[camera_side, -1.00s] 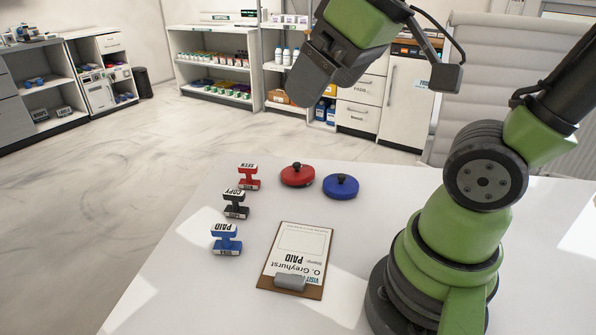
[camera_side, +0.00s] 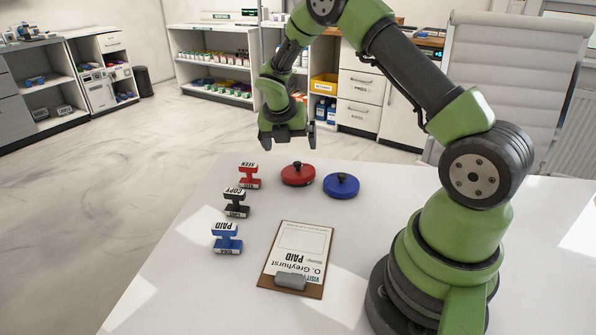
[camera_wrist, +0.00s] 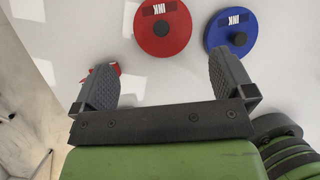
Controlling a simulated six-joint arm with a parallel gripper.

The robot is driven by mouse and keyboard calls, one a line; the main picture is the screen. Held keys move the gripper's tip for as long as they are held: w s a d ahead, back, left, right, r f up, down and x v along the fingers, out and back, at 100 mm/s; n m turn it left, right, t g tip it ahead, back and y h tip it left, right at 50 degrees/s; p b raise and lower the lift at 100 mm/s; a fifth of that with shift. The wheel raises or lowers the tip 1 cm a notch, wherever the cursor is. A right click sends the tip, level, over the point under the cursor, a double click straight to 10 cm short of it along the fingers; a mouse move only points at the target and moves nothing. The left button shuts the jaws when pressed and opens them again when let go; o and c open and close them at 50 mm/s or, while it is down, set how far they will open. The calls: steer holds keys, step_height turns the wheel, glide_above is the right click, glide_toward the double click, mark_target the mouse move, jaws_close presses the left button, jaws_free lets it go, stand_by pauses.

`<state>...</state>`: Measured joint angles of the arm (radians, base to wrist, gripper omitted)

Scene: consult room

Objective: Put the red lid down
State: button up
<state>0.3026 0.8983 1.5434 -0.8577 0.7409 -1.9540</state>
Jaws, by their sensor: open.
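The red lid (camera_side: 298,175) is a round disc with a dark knob, at the far side of the white table. It also shows at the top of the wrist view (camera_wrist: 162,30), with a label reading INK. I cannot tell whether it sits on an ink pad. My gripper (camera_side: 287,141) is open and empty, in the air above the table's far edge near the red lid. In the wrist view its two fingers (camera_wrist: 162,82) stand wide apart, and the red lid lies beyond them, apart from both.
A blue lid (camera_side: 341,186) lies just right of the red one. Red (camera_side: 249,176), black (camera_side: 236,203) and blue (camera_side: 227,239) stamps stand in a row on the left. A clipboard (camera_side: 296,258) with a paper lies nearer. Bare table (camera_side: 180,285) is at front left.

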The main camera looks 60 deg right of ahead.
mark_target(297, 163)
steer(key=x, duration=0.9)
steer(key=shift+s+a+f, duration=0.1)
steer(key=shift+s+f, duration=0.05)
steer(key=c, duration=0.6)
step_height(297, 163, up, 10)
steer(key=shift+s+f, duration=0.1)
steer(key=shift+f, duration=0.15)
steer(key=shift+s+a+r+m, duration=0.1)
steer(key=shift+s+r+m, duration=0.05)
steer(key=shift+s+m, duration=0.2)
steer(key=s+a+m+g+y, duration=0.2)
steer(key=s+a+m+g, duration=0.15)
steer(key=s+m, duration=0.7)
steer(key=s+a+m+g+y, duration=0.2)
steer(key=s+a+m+g, duration=0.15)
steer(key=s+m, duration=0.7)
steer(key=shift+m+t+y, duration=0.4)
steer(key=shift+m, duration=0.15)
steer(key=f, duration=0.3)
steer(key=a+f, duration=0.1)
steer(key=f, duration=0.1)
steer(key=shift+s+f, duration=0.3)
steer(key=shift+f, duration=2.35)
